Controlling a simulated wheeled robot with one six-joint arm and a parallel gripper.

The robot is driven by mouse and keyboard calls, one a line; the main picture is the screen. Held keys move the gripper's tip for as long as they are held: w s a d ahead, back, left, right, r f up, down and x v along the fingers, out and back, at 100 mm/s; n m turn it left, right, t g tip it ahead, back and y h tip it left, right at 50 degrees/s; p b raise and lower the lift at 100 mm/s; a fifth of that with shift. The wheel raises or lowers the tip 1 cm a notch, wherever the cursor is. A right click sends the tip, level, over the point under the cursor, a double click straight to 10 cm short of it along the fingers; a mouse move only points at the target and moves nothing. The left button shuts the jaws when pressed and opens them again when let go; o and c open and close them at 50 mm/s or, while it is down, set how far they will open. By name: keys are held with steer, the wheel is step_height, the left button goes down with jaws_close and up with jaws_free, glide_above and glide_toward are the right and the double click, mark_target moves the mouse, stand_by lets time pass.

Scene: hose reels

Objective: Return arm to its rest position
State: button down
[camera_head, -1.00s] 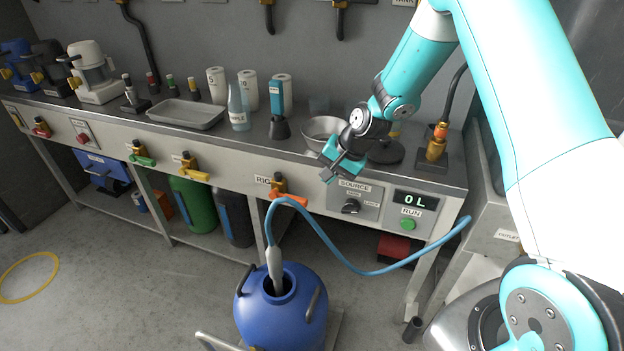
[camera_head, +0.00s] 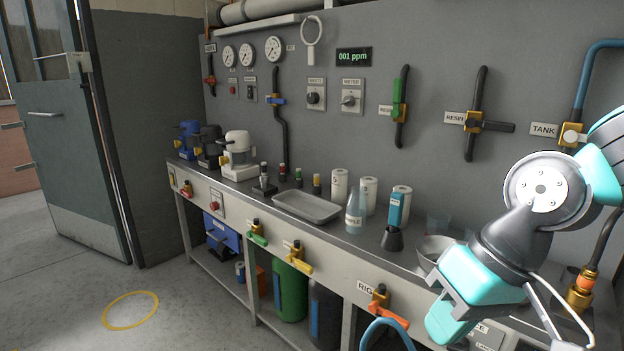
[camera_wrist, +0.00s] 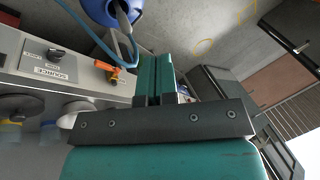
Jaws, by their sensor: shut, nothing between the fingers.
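My arm is folded at the right of the head view, in front of the bench's right end. My gripper (camera_head: 438,328) hangs low with its teal fingers pointing down and left, apart from the bench front. In the wrist view my gripper's fingers (camera_wrist: 155,75) lie side by side, shut, with nothing between them. Part of the bench and of the SOURCE panel (camera_head: 484,336) is hidden behind my arm.
The bench (camera_head: 330,240) carries a tray (camera_head: 307,206), a sample bottle (camera_head: 355,212) and a bowl (camera_head: 430,250). An orange-handled valve (camera_head: 388,314) juts from its front. The wrist view shows a blue drum (camera_wrist: 97,10) with a hose. Open floor (camera_head: 190,310) lies at left.

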steer(key=s+r+n+p, duration=0.1)
steer(key=s+r+n, duration=0.2)
steer(key=s, duration=0.5)
step_height(320, 180, up, 11)
steer(key=p, duration=1.1)
steer(key=shift+w+a+g, duration=0.25)
steer(key=shift+g, duration=0.05)
